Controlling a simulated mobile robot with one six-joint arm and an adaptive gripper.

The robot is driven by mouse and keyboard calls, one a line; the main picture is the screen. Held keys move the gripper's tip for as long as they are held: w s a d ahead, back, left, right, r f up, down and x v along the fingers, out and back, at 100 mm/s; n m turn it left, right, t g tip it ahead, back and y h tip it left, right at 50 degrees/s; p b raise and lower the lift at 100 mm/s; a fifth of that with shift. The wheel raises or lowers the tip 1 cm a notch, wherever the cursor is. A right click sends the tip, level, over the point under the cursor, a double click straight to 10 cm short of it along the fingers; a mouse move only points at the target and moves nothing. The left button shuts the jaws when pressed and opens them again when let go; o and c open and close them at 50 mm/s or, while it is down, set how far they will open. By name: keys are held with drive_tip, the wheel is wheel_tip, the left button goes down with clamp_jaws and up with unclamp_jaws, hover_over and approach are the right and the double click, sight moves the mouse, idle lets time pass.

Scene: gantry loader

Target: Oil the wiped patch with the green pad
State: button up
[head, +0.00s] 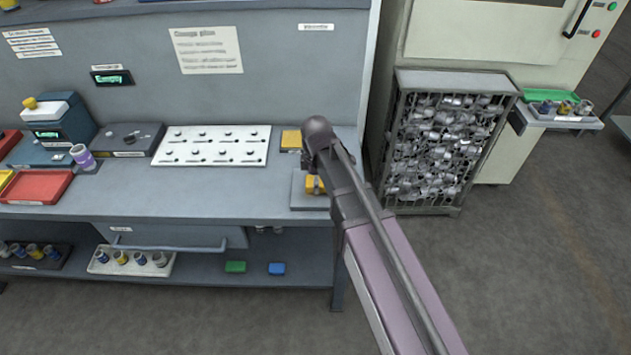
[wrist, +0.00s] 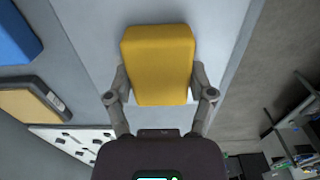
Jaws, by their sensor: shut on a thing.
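My gripper (head: 314,178) is at the right end of the bench, shut on a yellow pad (wrist: 158,60), with one finger on each side of it. The yellow pad also shows in the head view (head: 315,186), partly behind my arm. It is over a light grey plate (head: 303,200); I cannot tell whether it touches it. The green pad (head: 236,267) lies on the lower shelf, apart from my gripper. No wiped patch can be made out on the plate, which the pad and arm partly cover.
A blue pad (head: 277,268) lies right of the green pad. A blue block (wrist: 16,36) and a framed tan square (wrist: 28,108) are near my gripper. A white peg board (head: 212,146) and red tray (head: 40,187) are further left. A wire cage (head: 445,82) stands right.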

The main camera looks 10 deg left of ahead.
drive_tip(key=shift+d, duration=0.15)
drive_tip(key=shift+w+d+f, duration=0.1)
drive_tip(key=shift+w+d, duration=0.1)
drive_tip(key=shift+d, duration=0.65)
drive_tip(key=shift+w+d, duration=0.15)
drive_tip(key=shift+d, duration=0.7)
drive_tip(key=shift+d, duration=0.1)
drive_tip(key=shift+w+d+f, duration=0.1)
drive_tip(key=shift+w+d, duration=0.05)
drive_tip(key=shift+d, duration=0.75)
drive_tip(key=shift+w+d, duration=0.15)
drive_tip(key=shift+d, duration=0.7)
drive_tip(key=shift+w, duration=0.1)
drive_tip(key=shift+a, duration=0.15)
drive_tip(key=shift+s+a, duration=0.25)
drive_tip(key=shift+a, duration=0.65)
drive_tip(key=shift+s+a, duration=0.2)
drive_tip(key=shift+a, duration=0.65)
drive_tip(key=shift+a, duration=0.1)
